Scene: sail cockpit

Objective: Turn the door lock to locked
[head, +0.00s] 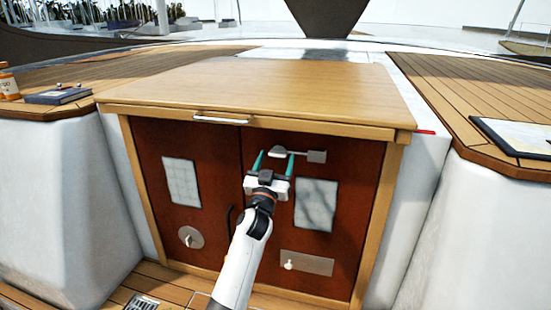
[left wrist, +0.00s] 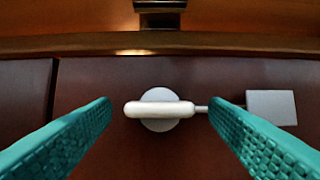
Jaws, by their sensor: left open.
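The door lock (head: 277,152) is high on the red-brown right door, under the wooden top. In the left wrist view its pale lever (left wrist: 150,109) lies horizontal across a round grey base (left wrist: 160,93). A thin rod runs right from it to a grey square plate (left wrist: 270,106). My left gripper (head: 275,158) is in front of the lock, with teal fingers open and empty. My right gripper is not in view.
The left door (head: 175,135) has a round plate with a knob (head: 190,237); the right has a rectangular plate with a knob (head: 306,262). A pale bar handle (head: 220,118) sits at the wooden top's front edge. White seat walls (head: 60,190) flank the cabinet.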

